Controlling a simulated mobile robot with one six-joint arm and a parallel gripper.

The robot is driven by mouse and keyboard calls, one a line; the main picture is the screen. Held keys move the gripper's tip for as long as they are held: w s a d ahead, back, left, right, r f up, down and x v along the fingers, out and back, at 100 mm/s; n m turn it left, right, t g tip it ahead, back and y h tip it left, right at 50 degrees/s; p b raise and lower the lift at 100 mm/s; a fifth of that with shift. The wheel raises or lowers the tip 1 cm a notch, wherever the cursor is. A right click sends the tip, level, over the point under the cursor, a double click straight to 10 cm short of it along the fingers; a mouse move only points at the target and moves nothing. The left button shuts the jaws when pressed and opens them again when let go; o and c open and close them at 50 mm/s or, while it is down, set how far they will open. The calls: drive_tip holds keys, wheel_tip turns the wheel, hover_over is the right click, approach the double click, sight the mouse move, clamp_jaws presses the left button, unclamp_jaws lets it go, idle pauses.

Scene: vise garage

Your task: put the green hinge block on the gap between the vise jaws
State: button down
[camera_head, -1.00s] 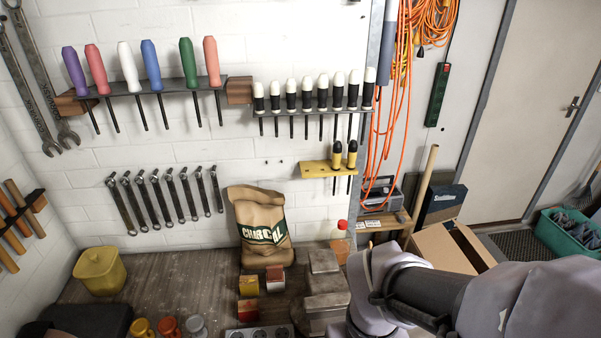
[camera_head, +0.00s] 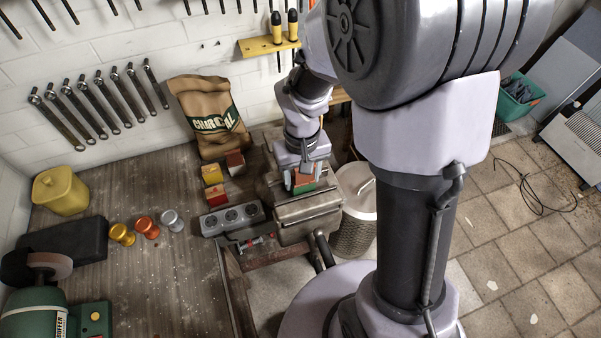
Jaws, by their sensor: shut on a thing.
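The vise (camera_head: 310,212) is a grey metal body at the right front edge of the workbench. My gripper (camera_head: 303,180) points down over the vise. It is shut on the green hinge block (camera_head: 305,188), whose green lower part and reddish upper part show between the fingers. The block is at or just above the jaws. I cannot tell whether it touches them. The gap between the jaws is mostly hidden by the gripper and the block.
Left of the vise are a grey socket strip (camera_head: 232,217) and small yellow and red boxes (camera_head: 216,195). A charcoal bag (camera_head: 208,115) stands behind. A metal basket (camera_head: 356,225) stands right of the vise.

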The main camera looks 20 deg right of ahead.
drive_tip(key=shift+s+f, duration=0.1)
drive_tip(key=shift+f, duration=0.05)
drive_tip(key=c, duration=0.6)
unclamp_jaws()
